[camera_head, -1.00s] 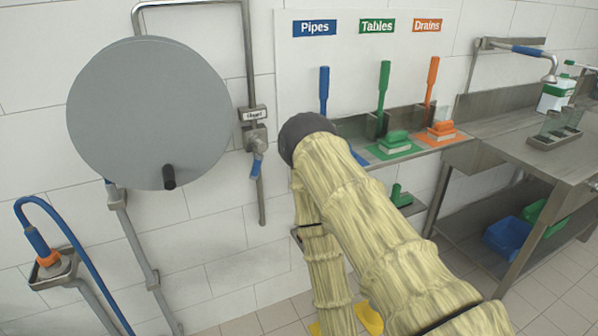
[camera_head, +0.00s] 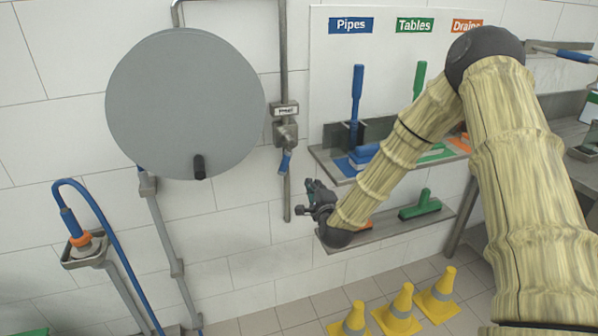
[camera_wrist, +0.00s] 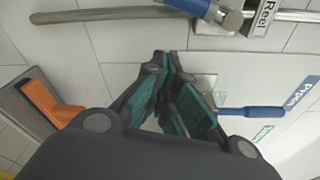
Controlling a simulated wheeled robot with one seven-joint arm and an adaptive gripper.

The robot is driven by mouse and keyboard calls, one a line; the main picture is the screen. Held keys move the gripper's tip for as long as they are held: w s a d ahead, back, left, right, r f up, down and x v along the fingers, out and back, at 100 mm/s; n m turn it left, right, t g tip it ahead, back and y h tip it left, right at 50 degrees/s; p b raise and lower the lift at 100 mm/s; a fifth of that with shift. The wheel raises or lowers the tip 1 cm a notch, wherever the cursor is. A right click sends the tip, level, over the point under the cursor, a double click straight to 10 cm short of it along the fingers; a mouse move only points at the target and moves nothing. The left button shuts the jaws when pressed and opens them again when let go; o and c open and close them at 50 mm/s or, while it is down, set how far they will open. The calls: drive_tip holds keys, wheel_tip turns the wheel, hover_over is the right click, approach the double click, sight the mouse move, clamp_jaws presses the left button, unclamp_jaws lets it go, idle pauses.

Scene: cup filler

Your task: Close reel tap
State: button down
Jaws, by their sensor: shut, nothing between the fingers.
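The reel tap's grey valve body (camera_head: 285,132) sits on the vertical metal pipe right of the reel. Its blue lever (camera_head: 285,162) hangs down, roughly along the pipe and slightly tilted. The label (camera_head: 286,110) above it reads "Reel" in the wrist view (camera_wrist: 265,18), where the blue lever (camera_wrist: 190,6) is cut off by the top edge. My gripper (camera_head: 309,197) is below and to the right of the lever, apart from it. In the wrist view my gripper's dark, green-padded fingers (camera_wrist: 166,62) are shut and empty, with the lever beyond their tips.
The round grey reel (camera_head: 185,105) hangs left of the tap. A shelf with a blue brush (camera_head: 357,105) stands right of it, above a lower shelf with a green brush (camera_head: 420,204). Several yellow cones (camera_head: 397,308) stand on the floor.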

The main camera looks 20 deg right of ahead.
sight(285, 163)
drive_tip(key=w+d+p, duration=0.1)
drive_tip(key=w+p, duration=0.2)
drive_tip(key=w, duration=0.7)
drive_tip(key=shift+s+a+r+p, duration=0.1)
drive_tip(key=shift+a+r+p, duration=0.1)
drive_tip(key=shift+a, duration=0.4)
drive_tip(key=shift+s+a+r+p, duration=0.15)
drive_tip(key=shift+a+r, duration=0.1)
drive_tip(key=shift+a, duration=0.3)
drive_tip(key=shift+s+a+r+p, duration=0.1)
drive_tip(key=shift+a+r+p, duration=0.1)
drive_tip(key=shift+a, duration=0.4)
drive_tip(key=shift+m+b, duration=0.3)
drive_tip(key=shift+a, duration=0.2)
